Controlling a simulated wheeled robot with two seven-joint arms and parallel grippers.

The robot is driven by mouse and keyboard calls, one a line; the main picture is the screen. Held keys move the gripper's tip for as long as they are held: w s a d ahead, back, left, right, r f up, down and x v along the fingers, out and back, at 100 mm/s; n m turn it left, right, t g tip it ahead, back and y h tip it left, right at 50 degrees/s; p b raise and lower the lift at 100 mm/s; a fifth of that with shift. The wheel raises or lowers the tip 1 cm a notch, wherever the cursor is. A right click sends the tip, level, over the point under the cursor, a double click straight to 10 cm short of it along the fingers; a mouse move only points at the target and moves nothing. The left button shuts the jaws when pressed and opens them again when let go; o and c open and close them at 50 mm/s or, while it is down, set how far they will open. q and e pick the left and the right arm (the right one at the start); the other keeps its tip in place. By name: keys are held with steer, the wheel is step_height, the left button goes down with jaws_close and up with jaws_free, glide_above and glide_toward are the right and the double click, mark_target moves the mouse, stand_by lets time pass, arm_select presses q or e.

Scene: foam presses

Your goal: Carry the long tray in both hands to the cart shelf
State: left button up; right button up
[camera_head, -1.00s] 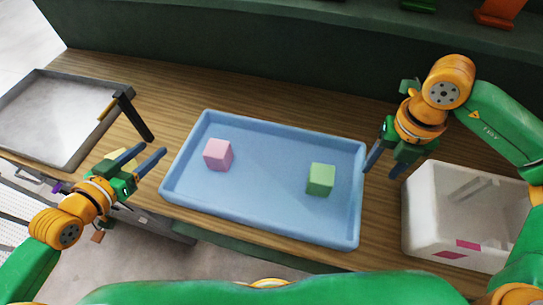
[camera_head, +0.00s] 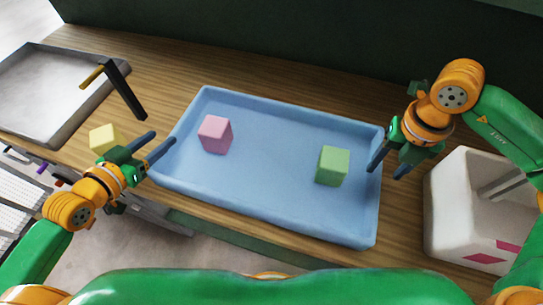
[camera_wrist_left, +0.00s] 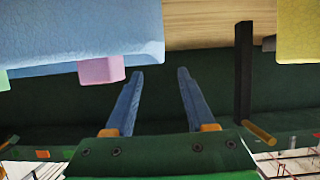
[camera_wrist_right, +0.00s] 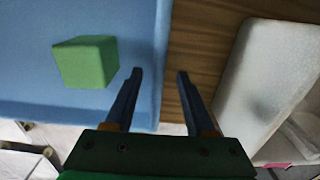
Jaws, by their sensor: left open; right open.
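The long blue tray (camera_head: 270,180) lies on the wooden bench with a pink cube (camera_head: 215,134) and a green cube (camera_head: 333,166) in it. My left gripper (camera_head: 156,147) is open beside the tray's left end, its fingertips close to that rim. In the left wrist view the open fingers (camera_wrist_left: 158,75) are empty, with the tray (camera_wrist_left: 85,30) to their left. My right gripper (camera_head: 389,168) is open at the tray's right end. In the right wrist view its fingers (camera_wrist_right: 160,75) stand either side of the tray's rim; contact cannot be told. The cart shelf is not clearly identifiable.
A grey metal tray (camera_head: 60,133) with a black-handled tool (camera_head: 124,88) beside it is at the left. A yellow block (camera_head: 104,138) sits near my left gripper. A white bin (camera_head: 440,215) stands close right of my right gripper.

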mark_target(177, 126)
arm_select(q)
steer(key=x, duration=0.6)
steer(key=shift+w+d+f, duration=0.15)
steer(key=shift+w, duration=0.05)
arm_select(e)
step_height(177, 126, down, 6)
steer(key=shift+f, duration=0.2)
arm_select(q)
jaws_close()
arm_select(e)
jaws_close()
steer(key=shift+r, duration=0.1)
